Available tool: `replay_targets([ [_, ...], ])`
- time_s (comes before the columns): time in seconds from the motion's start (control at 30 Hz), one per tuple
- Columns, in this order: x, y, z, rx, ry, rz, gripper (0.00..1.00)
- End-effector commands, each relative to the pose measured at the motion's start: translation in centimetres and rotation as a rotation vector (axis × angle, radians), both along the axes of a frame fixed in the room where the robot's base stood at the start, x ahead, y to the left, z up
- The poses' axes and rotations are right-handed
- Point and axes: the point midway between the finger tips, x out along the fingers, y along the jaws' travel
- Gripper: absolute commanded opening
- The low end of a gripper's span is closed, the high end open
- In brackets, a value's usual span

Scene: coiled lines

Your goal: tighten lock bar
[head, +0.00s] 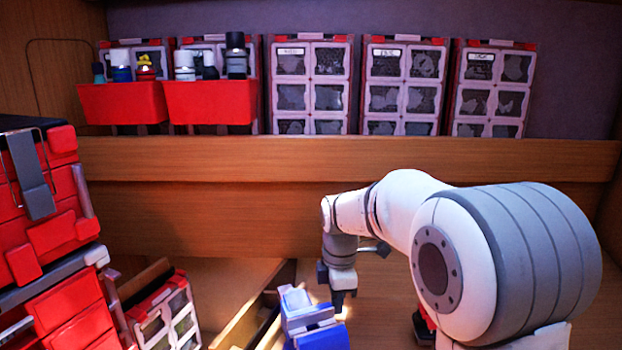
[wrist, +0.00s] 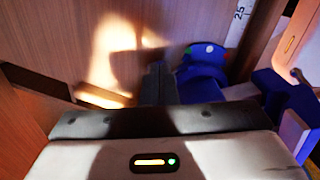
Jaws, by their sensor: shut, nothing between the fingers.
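A blue device with a pale grey top and a dark grey bar across it (head: 308,318) sits at the bottom centre of the head view. I cannot tell for sure which part is the lock bar. In the wrist view, a blue body with small coloured dots (wrist: 203,62) lies just right of the fingers, with more blue parts (wrist: 285,95) at the right. My gripper (head: 339,302) points down just right of the device's upper part in the head view; I cannot tell whether it touches. Its dark fingers (wrist: 158,85) are shut and empty.
Red toolboxes (head: 50,220) are stacked at the left. A clear-lidded case (head: 168,318) leans beside them. A wooden ledge (head: 350,160) runs behind, below red bins (head: 120,103) and several lidded cases (head: 310,85). Wooden panels stand close around the gripper in the wrist view.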

Motion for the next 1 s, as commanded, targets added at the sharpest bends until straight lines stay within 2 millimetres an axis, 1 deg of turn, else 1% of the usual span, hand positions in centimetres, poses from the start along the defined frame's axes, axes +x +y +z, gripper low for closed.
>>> replay_targets([
  [0.27,0.0,-0.8,0.0,0.0,0.0,-0.001,0.0],
  [0.37,0.0,-0.8,0.5,0.0,0.0,-0.001,0.0],
  [0.8,0.0,-0.8,5.7,0.0,-0.001,-0.001,0.0],
  [0.9,0.0,-0.8,6.2,0.0,-0.001,-0.001,0.0],
  [1.0,0.0,-0.8,6.1,0.0,0.0,-0.001,0.0],
])
